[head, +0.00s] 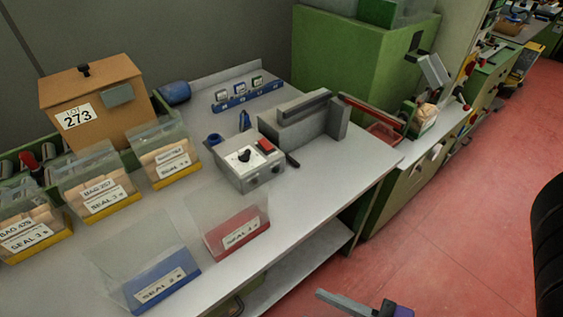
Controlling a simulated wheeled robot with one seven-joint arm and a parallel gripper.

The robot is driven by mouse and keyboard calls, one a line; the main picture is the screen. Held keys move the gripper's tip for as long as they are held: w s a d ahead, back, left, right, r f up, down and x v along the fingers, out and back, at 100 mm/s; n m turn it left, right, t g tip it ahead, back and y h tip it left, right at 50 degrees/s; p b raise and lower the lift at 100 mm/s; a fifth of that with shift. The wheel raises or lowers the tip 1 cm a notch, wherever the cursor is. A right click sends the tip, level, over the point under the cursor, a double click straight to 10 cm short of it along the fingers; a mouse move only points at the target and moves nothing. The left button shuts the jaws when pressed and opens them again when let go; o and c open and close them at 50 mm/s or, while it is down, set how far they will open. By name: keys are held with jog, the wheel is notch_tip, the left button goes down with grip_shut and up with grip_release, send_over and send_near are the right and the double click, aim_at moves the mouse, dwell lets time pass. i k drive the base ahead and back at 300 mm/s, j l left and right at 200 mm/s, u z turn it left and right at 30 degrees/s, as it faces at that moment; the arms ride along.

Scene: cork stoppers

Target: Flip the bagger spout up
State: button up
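A grey tilted chute-like part (433,75), which looks like the bagger spout, stands at the far right end of the bench. It leans with its upper end to the left, next to a dark bracket. A tan bag or cork load (425,112) shows just below it. A grey bar with a black and lavender end at the bottom edge appears to be part of my gripper (386,308). It is cut off by the frame, far in front of the spout, and its fingers cannot be made out.
A grey bench carries a sealer (312,122), a control box (245,163), several labelled bins and a cardboard box (93,97). A large green cabinet (350,58) stands behind. A red tray (383,134) lies left of the spout. The red floor (455,210) at right is open.

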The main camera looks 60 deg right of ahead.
aim_at(432, 67)
jog(key=k+l, duration=0.1)
jog(key=l, duration=0.35)
jog(key=k+l, duration=0.1)
jog(key=l, duration=0.35)
jog(key=k+l+u, duration=0.1)
jog(key=l, duration=0.35)
jog(key=k+l, duration=0.15)
jog(key=l, duration=0.3)
jog(key=k+l, duration=0.15)
jog(key=l, duration=0.3)
jog(key=k+l, duration=0.1)
jog(key=l, duration=0.35)
jog(key=k+l+u, duration=0.1)
jog(key=l, duration=0.35)
jog(key=k+l, duration=0.15)
jog(key=l, duration=0.25)
jog(key=k+l, duration=0.25)
jog(key=l, duration=0.25)
jog(key=k+l, duration=0.25)
jog(key=l, duration=0.25)
jog(key=k+l+u, duration=0.1)
jog(key=k+l, duration=0.15)
jog(key=l, duration=0.2)
jog(key=k+l, duration=0.3)
jog(key=l, duration=0.2)
jog(key=k+l, duration=0.25)
jog(key=l, duration=0.2)
jog(key=u, duration=0.05)
